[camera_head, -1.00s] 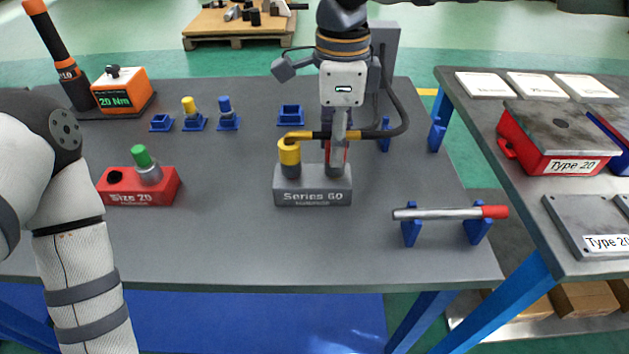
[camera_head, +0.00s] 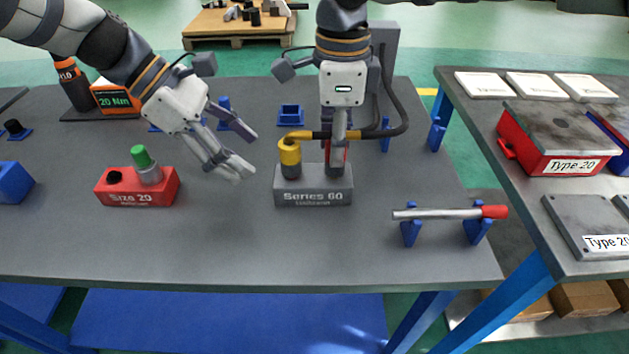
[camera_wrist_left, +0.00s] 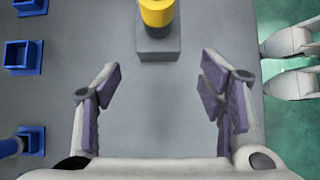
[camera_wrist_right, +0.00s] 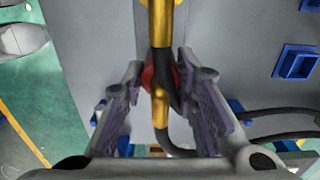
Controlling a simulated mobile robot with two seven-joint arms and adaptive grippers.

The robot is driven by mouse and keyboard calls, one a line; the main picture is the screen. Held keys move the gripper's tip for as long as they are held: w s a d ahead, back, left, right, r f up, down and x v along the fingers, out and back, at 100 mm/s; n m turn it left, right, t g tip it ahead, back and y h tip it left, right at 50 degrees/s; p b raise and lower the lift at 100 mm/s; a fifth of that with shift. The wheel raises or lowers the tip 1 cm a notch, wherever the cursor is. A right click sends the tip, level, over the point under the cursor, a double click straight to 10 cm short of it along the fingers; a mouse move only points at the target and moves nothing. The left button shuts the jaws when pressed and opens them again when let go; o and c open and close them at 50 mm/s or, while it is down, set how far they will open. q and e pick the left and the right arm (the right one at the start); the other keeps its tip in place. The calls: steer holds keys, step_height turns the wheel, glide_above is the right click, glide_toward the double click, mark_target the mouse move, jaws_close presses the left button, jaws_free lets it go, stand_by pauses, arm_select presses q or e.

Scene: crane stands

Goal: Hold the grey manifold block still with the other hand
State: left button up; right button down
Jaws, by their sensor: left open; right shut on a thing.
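The grey manifold block (camera_head: 312,198), marked Series 60, stands on the grey table with a yellow-topped fitting (camera_head: 289,153) on its left end. It also shows ahead of my left fingers in the left wrist view (camera_wrist_left: 158,46). My left gripper (camera_head: 246,158) is open and empty, just left of the block and apart from it, fingers pointing towards it. My right gripper (camera_head: 338,158) is above the block's right part, shut on a yellow-and-black tool (camera_head: 322,135) whose left end reaches the yellow fitting. The tool runs between my right fingers in the right wrist view (camera_wrist_right: 160,60).
A red-ended bar (camera_head: 450,213) rests on blue stands at front right. Small blue holders (camera_head: 291,114) stand behind. An orange 20 Nm unit (camera_head: 115,98) is at back left. The table in front of the block is clear.

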mark_target(277, 180)
arm_select(q)
steer(key=x, duration=0.8)
steer(key=shift+d+f, duration=0.2)
steer(key=shift+f, duration=0.2)
steer(key=c, duration=1.2)
steer(key=shift+c, duration=0.2)
